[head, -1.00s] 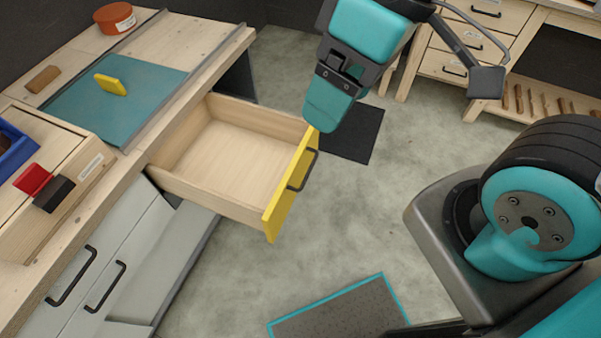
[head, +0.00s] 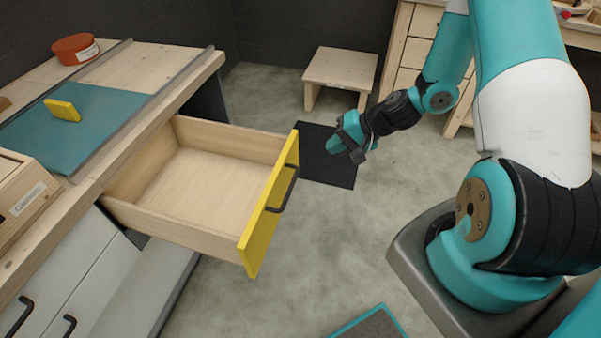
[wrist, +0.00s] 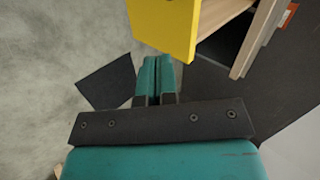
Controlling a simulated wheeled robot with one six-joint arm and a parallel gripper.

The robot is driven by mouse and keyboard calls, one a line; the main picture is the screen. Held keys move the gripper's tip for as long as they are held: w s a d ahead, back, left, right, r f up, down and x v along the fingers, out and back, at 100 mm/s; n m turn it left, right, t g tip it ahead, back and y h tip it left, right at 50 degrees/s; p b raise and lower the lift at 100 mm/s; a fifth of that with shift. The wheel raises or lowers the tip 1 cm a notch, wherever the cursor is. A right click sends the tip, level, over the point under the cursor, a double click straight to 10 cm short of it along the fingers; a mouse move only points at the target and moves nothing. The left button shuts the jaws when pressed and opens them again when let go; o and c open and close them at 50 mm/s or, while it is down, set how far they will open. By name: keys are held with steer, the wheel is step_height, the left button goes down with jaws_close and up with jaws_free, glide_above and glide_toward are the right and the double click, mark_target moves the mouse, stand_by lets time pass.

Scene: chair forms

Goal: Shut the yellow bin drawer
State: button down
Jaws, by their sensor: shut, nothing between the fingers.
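The bin drawer (head: 185,185) stands pulled out from under the workbench in the head view. It is pale wood with a yellow front (head: 265,215) and a dark bar handle (head: 285,190), and its inside is empty. My gripper (head: 334,144) is shut and empty, to the right of the far end of the yellow front and apart from it. In the wrist view the shut fingers (wrist: 155,70) point toward the lower edge of the yellow front (wrist: 168,25); whether they touch it cannot be told there.
The workbench (head: 150,68) carries a teal mat (head: 80,115), a yellow block (head: 62,110) and an orange-brown tub (head: 75,49). A wooden stool (head: 340,68) stands at the back, and a black floor mat (head: 325,165) lies beyond the drawer.

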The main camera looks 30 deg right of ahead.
step_height(320, 180, down, 4)
steer(key=d+m, duration=0.2)
steer(key=w+r+p+x, duration=0.1)
steer(key=x, duration=1.1)
steer(key=shift+w+a+t+h, duration=0.3)
steer(key=shift+w+a+t, duration=0.1)
steer(key=shift+w+a, duration=0.05)
